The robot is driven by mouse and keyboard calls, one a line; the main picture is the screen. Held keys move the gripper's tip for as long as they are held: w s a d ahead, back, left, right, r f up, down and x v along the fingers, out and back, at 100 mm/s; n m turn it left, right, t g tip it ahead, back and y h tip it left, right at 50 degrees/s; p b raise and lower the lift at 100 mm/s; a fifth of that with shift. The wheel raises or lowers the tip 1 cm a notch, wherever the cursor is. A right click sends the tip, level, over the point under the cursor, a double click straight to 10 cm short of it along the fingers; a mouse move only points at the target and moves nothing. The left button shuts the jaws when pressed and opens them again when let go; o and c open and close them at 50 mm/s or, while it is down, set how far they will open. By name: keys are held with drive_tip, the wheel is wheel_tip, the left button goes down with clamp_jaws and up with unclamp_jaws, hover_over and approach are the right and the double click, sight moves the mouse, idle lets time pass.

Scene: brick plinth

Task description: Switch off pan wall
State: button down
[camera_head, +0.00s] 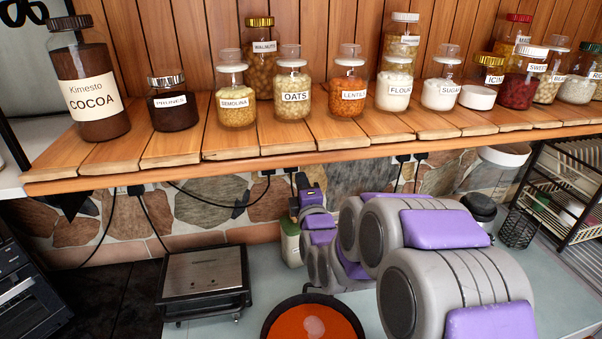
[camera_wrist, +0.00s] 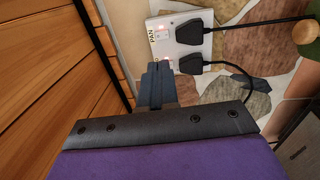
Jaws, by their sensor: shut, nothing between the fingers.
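A white double wall socket (camera_wrist: 181,42) is at the top of the wrist view. A second red light shows by the lower plug, partly hidden by my fingertips. Two black plugs (camera_wrist: 190,32) are in the socket, one above the other. My gripper (camera_wrist: 160,68) is shut and empty, its dark fingertips just below the PAN switch in the picture. I cannot tell whether they touch the socket. In the head view my arm reaches under the shelf towards the stone wall.
The wooden shelf (camera_head: 190,148) with several jars runs above my arm. Black cables (camera_wrist: 262,22) hang from the plugs. On the counter are a silver grill (camera_head: 205,272) at left, an orange pan (camera_head: 290,322) in front, and a dish rack (camera_head: 570,185) at right.

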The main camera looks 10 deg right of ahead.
drive_tip(key=w+r+p, duration=0.1)
drive_tip(key=w+p, duration=0.1)
drive_tip(key=w, duration=1)
drive_tip(key=shift+w+r, duration=0.3)
drive_tip(key=shift+w, duration=0.1)
drive_tip(key=shift+p, duration=0.3)
drive_tip(key=shift+w+r+g+p, duration=0.15)
drive_tip(key=shift+r+g+p, duration=0.65)
drive_tip(key=shift+p, duration=0.1)
drive_tip(key=shift+f, duration=0.1)
